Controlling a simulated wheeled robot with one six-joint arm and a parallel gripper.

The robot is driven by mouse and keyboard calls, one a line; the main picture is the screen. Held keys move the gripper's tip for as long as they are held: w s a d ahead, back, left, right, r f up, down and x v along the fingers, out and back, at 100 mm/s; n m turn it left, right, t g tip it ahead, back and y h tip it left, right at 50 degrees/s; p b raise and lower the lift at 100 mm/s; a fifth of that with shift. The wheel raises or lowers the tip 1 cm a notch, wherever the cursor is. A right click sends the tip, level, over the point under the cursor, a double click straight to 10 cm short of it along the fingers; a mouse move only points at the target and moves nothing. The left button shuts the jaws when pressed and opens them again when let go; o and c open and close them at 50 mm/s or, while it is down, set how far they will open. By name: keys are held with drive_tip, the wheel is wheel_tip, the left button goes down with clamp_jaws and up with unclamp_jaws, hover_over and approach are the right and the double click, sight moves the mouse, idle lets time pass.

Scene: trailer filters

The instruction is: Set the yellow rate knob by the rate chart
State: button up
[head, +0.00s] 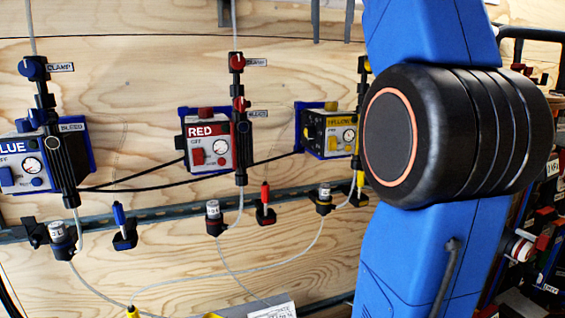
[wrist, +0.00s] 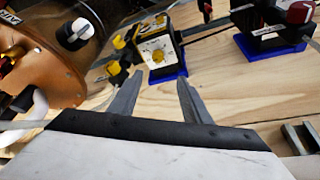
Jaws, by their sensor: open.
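The yellow-labelled unit (head: 330,132) is on the plywood wall in the head view, partly hidden at its right by my arm. A small round pale dial (head: 348,135) shows on its face. In the wrist view the yellow unit (wrist: 157,48) lies beyond my fingertips, with a yellow knob-like part (wrist: 158,56) on its white face; its setting is too small to read. My gripper (wrist: 158,80) is open and empty, its fingers pointing toward this unit and apart from it. A white printed card (head: 272,309) is at the bottom edge; I cannot tell whether it is the rate chart.
A red unit (head: 208,143) and a blue unit (head: 38,160) are on the same wall, with tubes and black cables between. A copper-coloured tank (wrist: 62,50) with a black-and-white knob is close at left in the wrist view. Shelves with loaded bins (head: 548,235) stand at the right.

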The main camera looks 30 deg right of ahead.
drive_tip(key=s+a+f+n, duration=0.1)
drive_tip(key=a+f, duration=0.3)
drive_tip(key=f, duration=0.8)
drive_tip(key=s+a+f+n+y, duration=0.1)
drive_tip(key=a+f, duration=0.4)
drive_tip(key=f, duration=0.7)
drive_tip(key=s+a+f+n+t+y, duration=0.1)
drive_tip(key=a+f+n, duration=0.3)
drive_tip(key=f, duration=0.8)
drive_tip(key=shift+s+a+f+n, duration=0.3)
drive_tip(key=shift+s+a, duration=0.4)
drive_tip(key=shift+s, duration=0.1)
drive_tip(key=shift+f, duration=0.1)
drive_tip(key=s+a+f+n, duration=0.1)
drive_tip(key=s+f, duration=0.3)
drive_tip(key=f, duration=0.5)
drive_tip(key=s+a+f+n+y, duration=0.1)
drive_tip(key=s+a+f, duration=0.2)
drive_tip(key=f, duration=0.7)
drive_tip(key=shift+s+a+t, duration=0.2)
drive_tip(key=shift+s+t, duration=0.1)
drive_tip(key=shift+s, duration=0.1)
